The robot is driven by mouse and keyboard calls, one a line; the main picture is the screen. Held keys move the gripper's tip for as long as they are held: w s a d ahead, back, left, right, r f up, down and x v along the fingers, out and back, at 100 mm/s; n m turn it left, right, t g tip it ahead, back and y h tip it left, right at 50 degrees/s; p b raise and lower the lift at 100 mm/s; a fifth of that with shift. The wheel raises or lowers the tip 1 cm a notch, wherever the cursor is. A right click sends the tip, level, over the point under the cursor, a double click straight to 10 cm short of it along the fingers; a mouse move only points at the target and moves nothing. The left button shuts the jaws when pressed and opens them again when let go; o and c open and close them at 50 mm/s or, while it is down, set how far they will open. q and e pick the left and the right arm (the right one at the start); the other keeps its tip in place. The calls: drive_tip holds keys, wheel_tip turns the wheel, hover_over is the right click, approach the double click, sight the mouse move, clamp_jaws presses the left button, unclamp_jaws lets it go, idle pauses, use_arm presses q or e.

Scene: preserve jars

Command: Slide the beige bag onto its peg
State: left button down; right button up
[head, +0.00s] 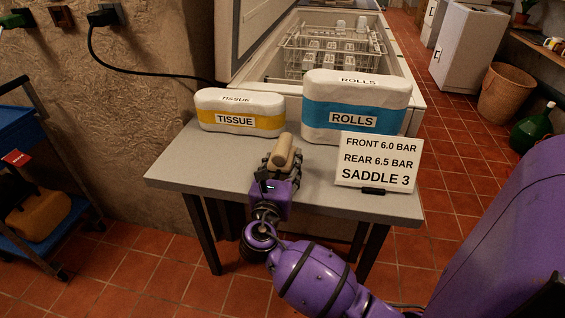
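My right gripper (281,165) reaches over the grey table from the front, near its middle. A small beige rounded thing (285,146) shows right at its fingertips. It looks like a short roll or two rounded lobes, and I cannot tell if it is the beige bag. The fingers overlap it, and I cannot tell whether they are closed on it or only beside it. No peg can be made out in this view. My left gripper is not in view.
The grey table (180,163) carries a tissue pack (240,112), a rolls pack (357,105) and a white sign (378,162). Behind stands an open chest with a wire basket (330,50). A blue cart (22,135) with a brown-yellow bag-like thing (40,215) is at left.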

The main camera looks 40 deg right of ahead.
sight(285, 151)
drive_tip(key=c, duration=0.4)
drive_tip(key=shift+r, duration=0.1)
drive_tip(key=shift+r, duration=0.25)
drive_tip(key=r, duration=0.1)
drive_tip(key=r+p, duration=0.1)
drive_tip(key=r, duration=0.1)
drive_tip(key=shift+s+d+r, duration=0.1)
drive_tip(key=shift+s+r, duration=0.2)
drive_tip(key=shift+s, duration=0.05)
drive_tip(key=s+d+r+p, duration=0.1)
drive_tip(key=s+r, duration=0.2)
drive_tip(key=s, duration=0.1)
drive_tip(key=s+d+r+p, duration=0.1)
drive_tip(key=s+r, duration=0.2)
drive_tip(key=s, duration=0.1)
drive_tip(key=s+d+r+p, duration=0.1)
drive_tip(key=s+d+r, duration=0.1)
drive_tip(key=s, duration=0.2)
drive_tip(key=shift+s+r, duration=0.35)
drive_tip(key=shift+r, duration=0.05)
